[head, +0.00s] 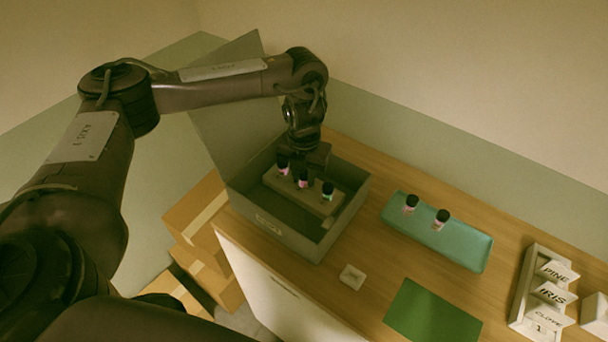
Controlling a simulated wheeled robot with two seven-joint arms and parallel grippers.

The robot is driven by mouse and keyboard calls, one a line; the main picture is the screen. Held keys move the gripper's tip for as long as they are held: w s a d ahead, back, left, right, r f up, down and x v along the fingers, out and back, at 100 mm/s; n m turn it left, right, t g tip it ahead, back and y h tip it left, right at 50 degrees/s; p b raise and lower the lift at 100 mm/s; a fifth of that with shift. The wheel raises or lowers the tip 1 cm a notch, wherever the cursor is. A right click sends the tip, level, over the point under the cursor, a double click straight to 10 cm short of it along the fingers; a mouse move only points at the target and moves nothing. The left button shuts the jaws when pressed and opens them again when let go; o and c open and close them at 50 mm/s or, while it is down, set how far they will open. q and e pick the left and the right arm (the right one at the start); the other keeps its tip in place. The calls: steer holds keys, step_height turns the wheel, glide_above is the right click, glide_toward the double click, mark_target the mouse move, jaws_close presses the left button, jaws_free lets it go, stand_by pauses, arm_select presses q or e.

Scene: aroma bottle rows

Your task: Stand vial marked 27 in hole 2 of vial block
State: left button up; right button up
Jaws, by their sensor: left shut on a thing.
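A pale block (312,202), likely the vial block, sits inside the open grey box (268,224). Three small vials with black caps stand in a row at it: a left one with a pink label (283,166), a middle one with a pink label (303,179), and a right one with a teal label (327,191). Their numbers are too small to read. My left gripper (300,172) points down into the box and is shut on a vial at the row's left or middle; I cannot tell which. The holes are hidden. My right gripper is not in view.
A teal tray (460,254) holds two more black-capped vials (411,203). A green mat (432,314), a small white square piece (352,277) and a rack with PINE, IRIS and CLOVE cards (530,300) lie nearby. The box's raised lid (235,105) stands behind my left arm.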

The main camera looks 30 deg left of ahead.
arm_select(q)
steer(key=o, duration=0.5)
steer(key=shift+f, duration=0.1)
steer(key=o, duration=0.5)
steer(key=shift+c, duration=0.2)
steer(key=shift+w+r, duration=0.1)
steer(key=shift+r, duration=0.55)
step_height(320, 180, up, 11)
steer(key=p, duration=0.1)
